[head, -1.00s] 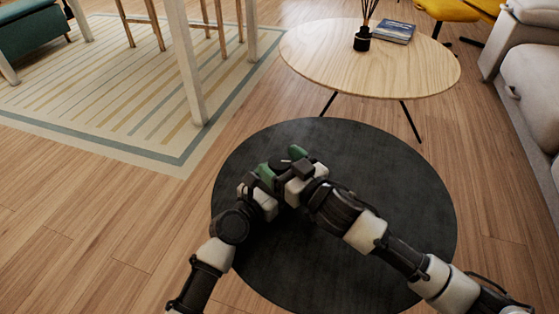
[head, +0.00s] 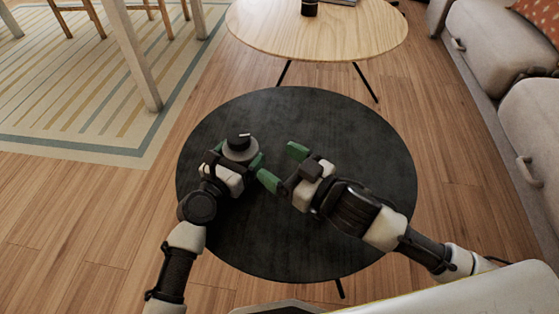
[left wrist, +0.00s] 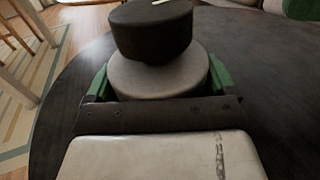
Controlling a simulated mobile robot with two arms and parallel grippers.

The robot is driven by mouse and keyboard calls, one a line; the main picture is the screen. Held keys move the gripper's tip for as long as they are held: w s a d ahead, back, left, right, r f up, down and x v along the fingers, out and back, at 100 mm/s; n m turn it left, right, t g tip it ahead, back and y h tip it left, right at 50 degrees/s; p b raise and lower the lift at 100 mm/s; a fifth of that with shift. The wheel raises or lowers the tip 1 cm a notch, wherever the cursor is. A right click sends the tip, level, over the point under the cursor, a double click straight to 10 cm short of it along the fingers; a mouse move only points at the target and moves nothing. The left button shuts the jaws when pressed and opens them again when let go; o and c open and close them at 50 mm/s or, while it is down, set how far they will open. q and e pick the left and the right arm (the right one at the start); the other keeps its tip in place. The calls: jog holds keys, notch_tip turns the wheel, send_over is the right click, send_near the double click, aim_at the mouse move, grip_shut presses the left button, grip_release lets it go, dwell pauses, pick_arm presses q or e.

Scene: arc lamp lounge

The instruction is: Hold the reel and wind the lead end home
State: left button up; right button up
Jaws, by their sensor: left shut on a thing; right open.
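The reel (head: 240,153) stands on the round black table, left of its middle. It has a wide grey lower disc (left wrist: 158,76) and a narrower black drum (left wrist: 152,32) above, with a small pale mark on top. My left gripper (head: 237,157) is shut on the grey disc, one green finger on each side. My right gripper (head: 283,167) is open and empty, just right of the reel and apart from it. A green finger of it shows at the top right of the left wrist view (left wrist: 302,9). I cannot make out the lead end.
The black table (head: 330,120) is otherwise bare, with free room behind and to the right. A higher-placed oval wooden table (head: 320,38) stands beyond it. A grey sofa (head: 500,55) is at the right, and a striped rug (head: 75,95) at the left.

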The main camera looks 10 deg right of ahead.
pick_arm(q)
jog(key=o, duration=1)
jog(key=shift+c, duration=0.2)
jog(key=v, duration=1.2)
